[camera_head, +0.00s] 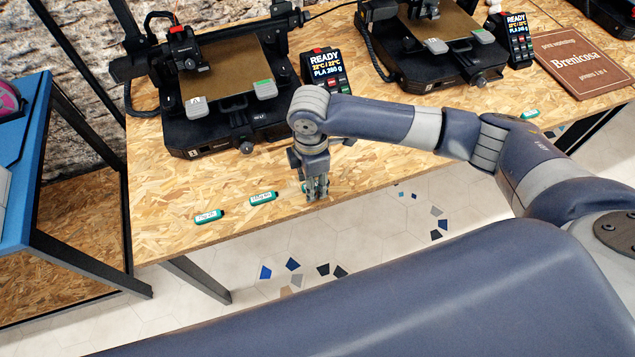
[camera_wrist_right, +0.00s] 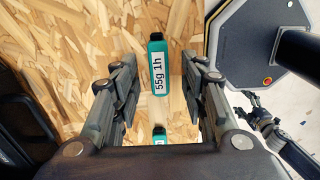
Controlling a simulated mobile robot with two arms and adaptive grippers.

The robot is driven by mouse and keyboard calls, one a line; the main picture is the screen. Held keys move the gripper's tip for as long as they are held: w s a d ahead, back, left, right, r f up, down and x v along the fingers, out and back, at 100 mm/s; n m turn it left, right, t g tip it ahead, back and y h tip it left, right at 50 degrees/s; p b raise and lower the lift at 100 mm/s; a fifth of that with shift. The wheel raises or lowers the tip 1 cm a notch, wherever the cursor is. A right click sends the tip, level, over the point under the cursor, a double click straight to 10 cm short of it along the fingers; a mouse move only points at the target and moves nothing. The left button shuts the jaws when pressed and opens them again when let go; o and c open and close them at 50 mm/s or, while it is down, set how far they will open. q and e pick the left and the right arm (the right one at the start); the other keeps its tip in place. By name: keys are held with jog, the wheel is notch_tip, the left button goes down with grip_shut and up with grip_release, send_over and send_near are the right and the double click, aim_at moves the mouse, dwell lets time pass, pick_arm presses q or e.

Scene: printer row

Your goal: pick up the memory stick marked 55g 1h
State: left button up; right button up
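The memory stick marked 55g 1h (camera_wrist_right: 157,75) is teal with a white label and a dark cap. It lies on the wood-chip table. In the right wrist view it is between the fingertips of my open right gripper (camera_wrist_right: 160,72), with gaps on both sides. In the head view the right gripper (camera_head: 317,192) points down over the table's front edge, hiding most of that stick (camera_head: 303,187). A second teal stick (camera_wrist_right: 159,135) shows partly in the wrist view. A jointed device that appears to be my left gripper (camera_wrist_right: 255,108) shows small at the right of the wrist view.
Two more teal sticks, one (camera_head: 263,198) nearer and one (camera_head: 208,216) farther left, lie along the front edge. Another (camera_head: 530,113) lies at the right. Printers (camera_head: 220,100) and (camera_head: 435,45), with display boxes (camera_head: 326,70) and (camera_head: 517,38), stand behind. A brown sign (camera_head: 585,62) lies right.

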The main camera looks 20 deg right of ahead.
jog(key=c, duration=0.9)
jog(key=shift+o, duration=0.2)
jog(key=shift+r, duration=0.1)
